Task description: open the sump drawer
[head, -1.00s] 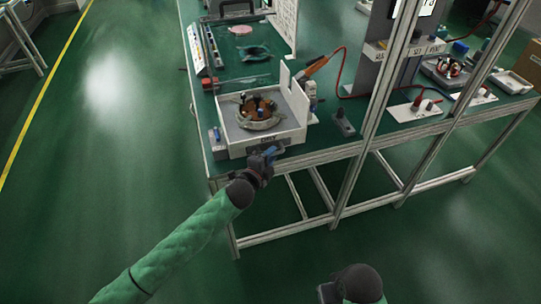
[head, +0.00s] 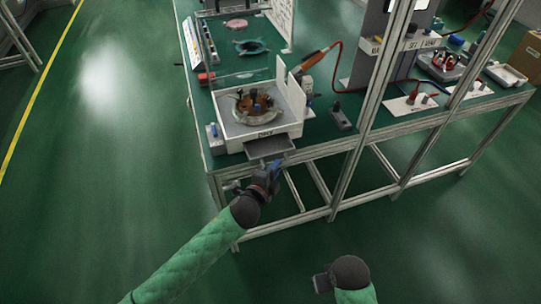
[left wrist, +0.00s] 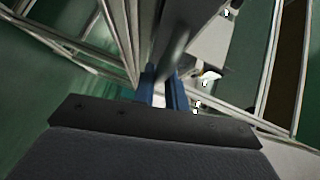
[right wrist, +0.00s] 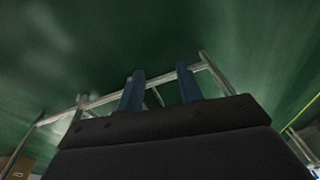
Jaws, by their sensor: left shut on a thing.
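The white lapping machine (head: 232,128) stands at the near left corner of the bench. The sump drawer (head: 269,147), a grey tray, sticks out of its front below the label. My left gripper (head: 274,170) is at the drawer's front edge and shut on it. In the left wrist view its blue fingers (left wrist: 162,90) stand close about a blurred grey part; the exact grip is hard to see. My right gripper (head: 322,283) is low in front of the bench. In the right wrist view its fingers (right wrist: 160,88) are apart with nothing between them.
The bench (head: 330,150) has a metal frame with an upright post (head: 372,110) right of the machine. An orange-handled tool (head: 312,60) and a dark block (head: 340,116) lie to the machine's right. The green floor in front is clear.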

